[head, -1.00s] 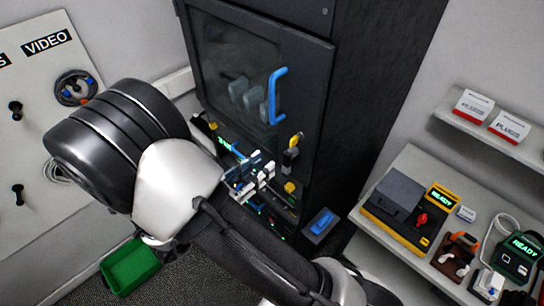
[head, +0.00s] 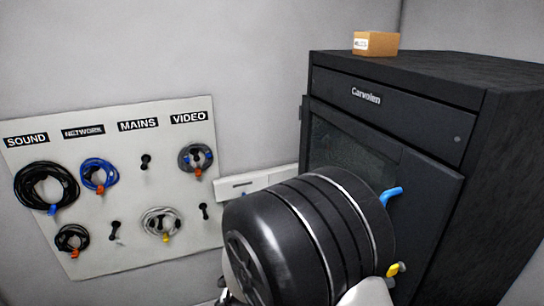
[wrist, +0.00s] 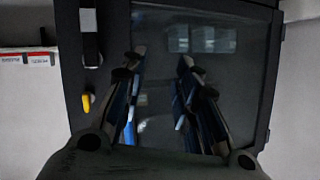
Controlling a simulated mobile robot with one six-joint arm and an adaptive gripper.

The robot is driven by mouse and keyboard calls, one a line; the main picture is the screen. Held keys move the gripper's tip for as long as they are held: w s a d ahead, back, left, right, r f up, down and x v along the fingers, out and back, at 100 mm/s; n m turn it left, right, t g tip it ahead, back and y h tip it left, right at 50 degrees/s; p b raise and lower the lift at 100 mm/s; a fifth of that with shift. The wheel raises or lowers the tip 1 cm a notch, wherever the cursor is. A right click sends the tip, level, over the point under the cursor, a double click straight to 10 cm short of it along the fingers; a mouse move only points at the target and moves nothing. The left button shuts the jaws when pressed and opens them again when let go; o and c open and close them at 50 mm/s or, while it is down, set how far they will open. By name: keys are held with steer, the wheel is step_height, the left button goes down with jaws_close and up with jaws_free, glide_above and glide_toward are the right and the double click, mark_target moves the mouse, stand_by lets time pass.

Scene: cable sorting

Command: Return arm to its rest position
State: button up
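My arm's large black joint (head: 300,240) fills the lower middle of the head view, in front of the dark cabinet (head: 480,120). My gripper is hidden in the head view. In the wrist view my gripper (wrist: 162,65) has its two fingers apart, with nothing seen between them. It faces the cabinet's glass door (wrist: 165,20), which looks shut. I cannot tell how far the fingertips are from the glass.
A cardboard box (head: 376,43) sits on the cabinet. A pegboard (head: 110,260) with several coiled cables hangs left.

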steer(key=w+a+f+n+t+y+b, duration=0.1)
steer(key=w+a+n+t+y+b, duration=0.1)
steer(key=w+a+y+b, duration=0.3)
steer(key=s+a+n+y+b, duration=0.4)
steer(key=s+n+y+b, duration=0.1)
steer(key=n+y+b, duration=0.15)
steer(key=s+d+f+n+g+b, duration=0.1)
steer(key=s+d+f+g+b, duration=0.1)
steer(key=s, duration=0.6)
steer(key=s+d+f+n+g+b, duration=0.2)
steer(key=s+d+f+b, duration=0.1)
steer(key=s, duration=0.5)
steer(key=s+d+f+n+g+b, duration=0.1)
steer(key=s+d+f+g+b, duration=0.1)
steer(key=s, duration=0.5)
steer(key=d+f+h+b, duration=0.1)
steer(key=d+f, duration=0.1)
steer(key=d, duration=0.1)
steer(key=shift+s+f+b, duration=0.15)
steer(key=shift+s+b, duration=0.2)
steer(key=shift+s, duration=0.05)
steer(key=shift+n, duration=0.25)
